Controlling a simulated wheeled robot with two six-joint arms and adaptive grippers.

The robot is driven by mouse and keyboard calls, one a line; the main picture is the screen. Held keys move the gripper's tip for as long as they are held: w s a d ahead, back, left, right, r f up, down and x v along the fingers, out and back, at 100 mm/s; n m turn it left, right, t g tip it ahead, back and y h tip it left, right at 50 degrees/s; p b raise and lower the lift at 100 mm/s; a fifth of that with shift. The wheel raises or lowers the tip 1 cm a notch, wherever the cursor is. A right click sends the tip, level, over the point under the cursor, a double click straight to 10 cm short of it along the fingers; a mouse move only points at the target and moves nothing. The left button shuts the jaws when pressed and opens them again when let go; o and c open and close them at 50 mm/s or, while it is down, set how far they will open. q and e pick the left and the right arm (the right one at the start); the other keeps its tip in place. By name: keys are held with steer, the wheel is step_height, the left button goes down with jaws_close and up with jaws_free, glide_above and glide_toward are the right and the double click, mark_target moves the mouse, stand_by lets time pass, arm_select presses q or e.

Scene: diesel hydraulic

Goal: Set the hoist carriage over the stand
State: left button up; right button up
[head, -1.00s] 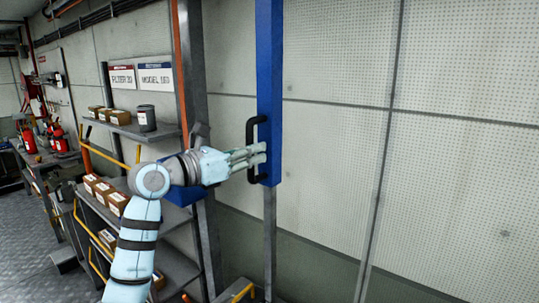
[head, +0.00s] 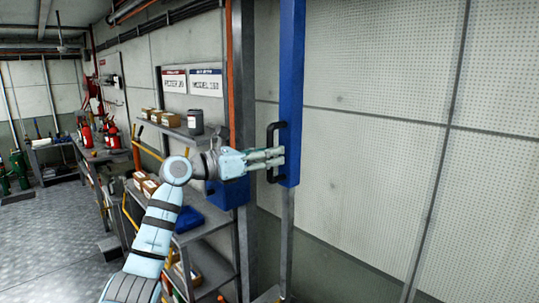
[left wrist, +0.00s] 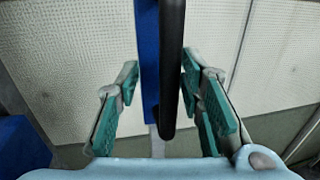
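A tall blue upright (head: 291,95) with a black bar handle (head: 272,150) hangs in front of the wall; it looks like part of the hoist carriage. My left gripper (head: 277,159) is at the handle. In the left wrist view the handle (left wrist: 172,60) passes between the green-padded fingers (left wrist: 160,68), which stand apart, with a clear gap on its left and the right finger closer. The blue upright (left wrist: 147,50) is behind the handle. I cannot make out the stand. My right gripper is not in view.
A grey column (head: 242,130) stands just left of the blue upright. Left of it are a shelf with boxes and a grey can (head: 195,122), and a bench with red items (head: 87,135). The patterned floor (head: 45,240) at the left is clear.

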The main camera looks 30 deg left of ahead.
arm_select(q)
steer(key=shift+d, duration=0.1)
steer(key=v, duration=1.2)
steer(key=shift+f, duration=0.1)
